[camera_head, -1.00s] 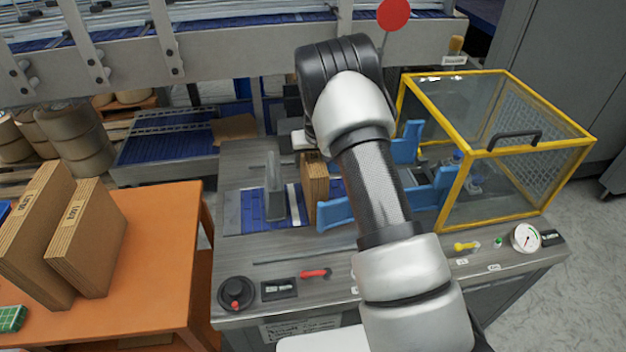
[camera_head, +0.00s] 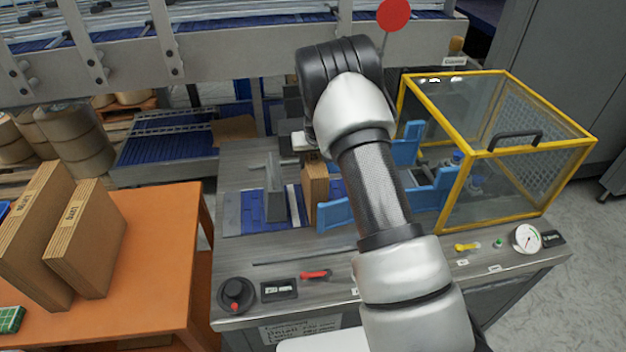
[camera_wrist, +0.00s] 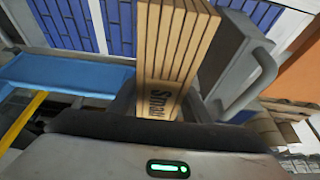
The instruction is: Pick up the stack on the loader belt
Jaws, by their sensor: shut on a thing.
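The stack (camera_head: 315,188) is a bundle of flat brown cardboard cases standing on edge on the blue loader belt (camera_head: 247,215). My gripper is hidden behind my arm in the head view. In the wrist view my gripper (camera_wrist: 165,105) is shut on the stack (camera_wrist: 175,50), with a finger on either side of it. The printed word "Small" shows on the face towards the wrist camera. The stack looks upright and still at belt level; I cannot tell whether its lower edge touches the belt.
A grey upright plate (camera_head: 274,190) stands just left of the stack. Blue guides (camera_head: 335,214) lie close on its right, before a yellow-framed clear guard (camera_head: 515,150). An orange table (camera_head: 150,260) with larger cardboard stacks (camera_head: 87,240) is at left. A red-handled lever (camera_head: 316,275) sits in front.

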